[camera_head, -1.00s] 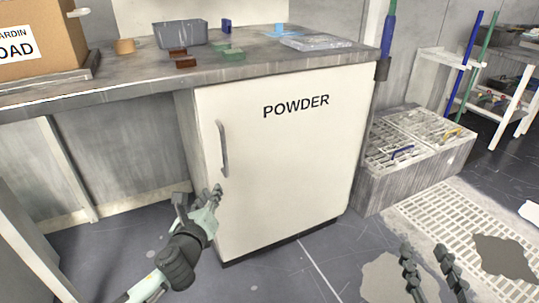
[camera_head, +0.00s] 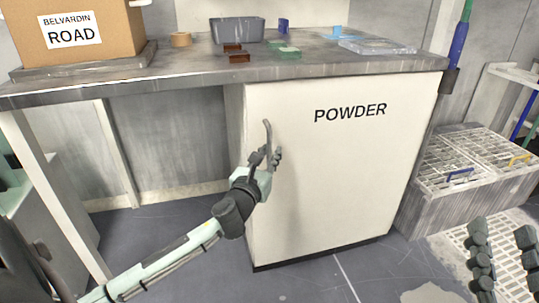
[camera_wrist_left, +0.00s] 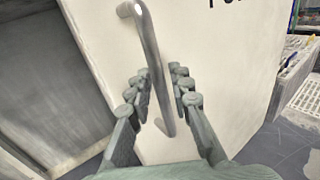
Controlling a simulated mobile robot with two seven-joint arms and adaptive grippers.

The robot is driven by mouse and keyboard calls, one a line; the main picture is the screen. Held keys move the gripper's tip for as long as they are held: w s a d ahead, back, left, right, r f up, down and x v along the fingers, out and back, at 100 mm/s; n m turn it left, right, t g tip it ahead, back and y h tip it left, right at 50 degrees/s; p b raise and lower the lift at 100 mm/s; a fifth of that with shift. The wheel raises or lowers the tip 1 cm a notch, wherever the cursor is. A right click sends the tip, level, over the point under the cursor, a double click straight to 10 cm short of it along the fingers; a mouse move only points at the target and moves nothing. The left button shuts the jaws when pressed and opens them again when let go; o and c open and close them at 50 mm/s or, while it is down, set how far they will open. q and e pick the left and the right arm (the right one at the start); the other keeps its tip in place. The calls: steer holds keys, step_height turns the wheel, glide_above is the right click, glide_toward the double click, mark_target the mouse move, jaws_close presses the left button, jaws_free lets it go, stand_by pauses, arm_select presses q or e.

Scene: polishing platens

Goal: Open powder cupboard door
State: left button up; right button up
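The white powder cupboard (camera_head: 335,190) stands under the bench, with POWDER printed on its door. The door looks shut. Its upright grey bar handle (camera_head: 268,135) is near the door's left edge and also shows in the left wrist view (camera_wrist_left: 150,45). My left gripper (camera_head: 268,158) is at the lower part of the handle. In the left wrist view its two fingers (camera_wrist_left: 161,92) stand apart, one on each side of the bar, with small gaps visible. My right gripper (camera_head: 503,250) is at the lower right, its fingers apart and empty, away from the cupboard.
The bench top (camera_head: 330,68) carries a cardboard box (camera_head: 85,35), a grey bin (camera_head: 237,30) and several small blocks. Grated crates (camera_head: 470,180) stand right of the cupboard. The floor in front of the door (camera_head: 310,280) looks clear.

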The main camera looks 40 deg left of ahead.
arm_select(q)
steer(key=shift+c, duration=0.2)
jaws_close()
